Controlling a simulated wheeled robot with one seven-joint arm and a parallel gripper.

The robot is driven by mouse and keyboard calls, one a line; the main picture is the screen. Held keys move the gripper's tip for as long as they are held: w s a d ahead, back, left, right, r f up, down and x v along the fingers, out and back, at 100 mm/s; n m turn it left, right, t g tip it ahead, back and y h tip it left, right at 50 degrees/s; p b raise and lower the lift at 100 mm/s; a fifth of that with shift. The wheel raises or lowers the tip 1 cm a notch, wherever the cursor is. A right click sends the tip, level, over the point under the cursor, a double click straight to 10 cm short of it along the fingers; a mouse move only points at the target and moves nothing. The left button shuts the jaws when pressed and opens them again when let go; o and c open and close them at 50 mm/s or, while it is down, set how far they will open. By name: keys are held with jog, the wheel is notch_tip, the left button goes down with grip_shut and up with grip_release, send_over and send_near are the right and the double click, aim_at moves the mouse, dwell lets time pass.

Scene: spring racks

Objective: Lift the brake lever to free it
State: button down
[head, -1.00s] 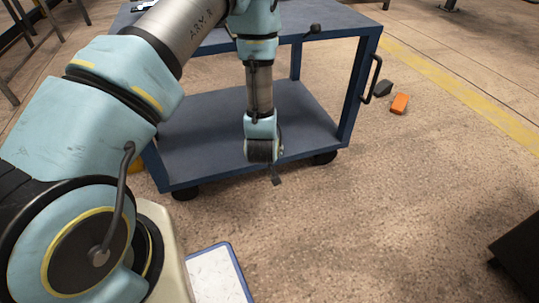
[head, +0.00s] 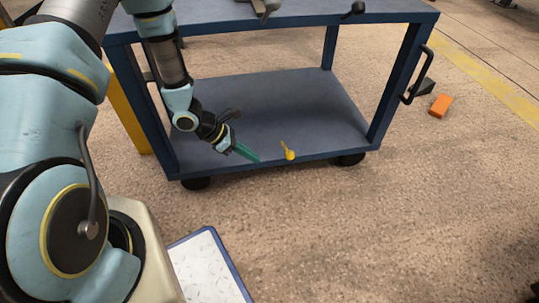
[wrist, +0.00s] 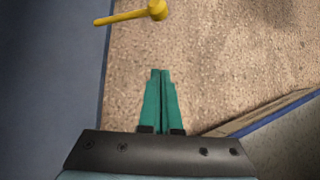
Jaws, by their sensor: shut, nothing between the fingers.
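The yellow brake lever (head: 288,151) sticks out at the front edge of the cart's lower shelf, its round knob toward the floor side. In the wrist view the lever (wrist: 138,14) lies at the top, its bar running left from the knob. My gripper (head: 257,159) has teal fingers, pressed together and empty. It is left of the lever and apart from it in the head view. In the wrist view my gripper (wrist: 161,72) points up the picture toward the knob, with floor visible between them.
The blue cart (head: 275,167) stands on casters (head: 347,159), with a side handle (head: 420,75). An orange block (head: 440,105) and a dark block lie on the floor to its right. A blue-edged white panel (head: 205,265) is in front. Floor right of it is open.

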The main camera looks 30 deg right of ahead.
aim_at(286, 150)
jog(key=w+d+b+x, duration=0.1)
jog(key=b+x, duration=0.2)
jog(key=x, duration=0.7)
jog(key=shift+s+d+r, duration=0.1)
jog(key=shift+d+r, duration=0.15)
jog(key=shift+r, duration=0.4)
jog(key=shift+s+d+r, duration=0.1)
jog(key=shift+d+r, duration=0.1)
jog(key=shift+r, duration=0.5)
jog(key=shift+s+d+r, duration=0.1)
jog(key=shift+d+r, duration=0.15)
jog(key=shift+r, duration=0.4)
jog(key=shift+w+d+r+p, duration=0.1)
jog(key=shift+d+r+p, duration=0.05)
jog(key=shift+r+p, duration=0.25)
jog(key=shift+w+d+r+p, duration=0.15)
jog(key=shift+r+p, duration=0.1)
jog(key=shift+r, duration=0.2)
jog(key=shift+f, duration=0.1)
